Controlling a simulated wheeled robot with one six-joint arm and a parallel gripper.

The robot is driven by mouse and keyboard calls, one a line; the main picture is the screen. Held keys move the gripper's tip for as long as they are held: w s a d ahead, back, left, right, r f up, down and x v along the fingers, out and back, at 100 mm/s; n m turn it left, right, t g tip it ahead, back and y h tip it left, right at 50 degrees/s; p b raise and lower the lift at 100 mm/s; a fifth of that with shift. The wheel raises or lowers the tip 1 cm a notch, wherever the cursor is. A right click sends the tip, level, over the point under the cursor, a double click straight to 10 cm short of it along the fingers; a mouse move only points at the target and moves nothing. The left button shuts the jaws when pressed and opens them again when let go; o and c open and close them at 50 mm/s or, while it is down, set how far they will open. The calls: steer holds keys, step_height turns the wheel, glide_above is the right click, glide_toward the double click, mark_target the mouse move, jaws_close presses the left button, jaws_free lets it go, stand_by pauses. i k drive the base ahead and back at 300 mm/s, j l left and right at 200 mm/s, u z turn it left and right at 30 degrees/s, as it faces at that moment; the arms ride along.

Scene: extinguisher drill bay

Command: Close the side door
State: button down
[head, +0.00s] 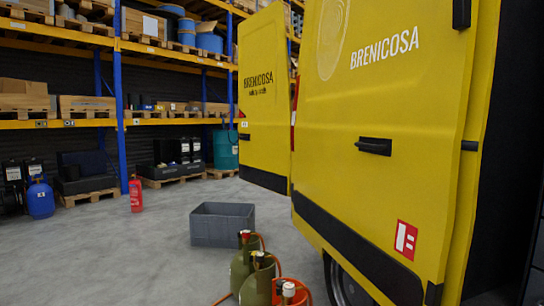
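The side door (400,105) is a large yellow panel marked BRENICOSA on the right of the head view. It has a dark handle (374,146) and a black lower strip. A dark opening (508,170) shows beyond its right edge, so the door looks open. How wide the opening is, I cannot tell, as the frame cuts it off. My gripper is not in view.
Another yellow panel (262,90) stands out at the van's left end. Green gas cylinders (257,280) with orange hoses stand close by the wheel (343,285). A grey crate (222,225), a red extinguisher (135,195) and loaded racks (120,90) stand behind.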

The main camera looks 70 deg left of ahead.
mark_target(383, 97)
steer(key=u, duration=1.7)
steer(key=i+j+u, duration=0.85)
steer(key=j+u, duration=0.15)
steer(key=i+j+u, duration=0.2)
steer(key=i+u, duration=0.3)
steer(key=i+j+u, duration=0.1)
steer(key=i+u, duration=0.2)
steer(key=i, duration=1.5)
steer(key=i+z, duration=0.3)
steer(key=i, duration=0.25)
steer(key=i+z, duration=0.3)
steer(key=i, duration=0.25)
steer(key=i+j+z, duration=0.25)
steer(key=i, duration=0.25)
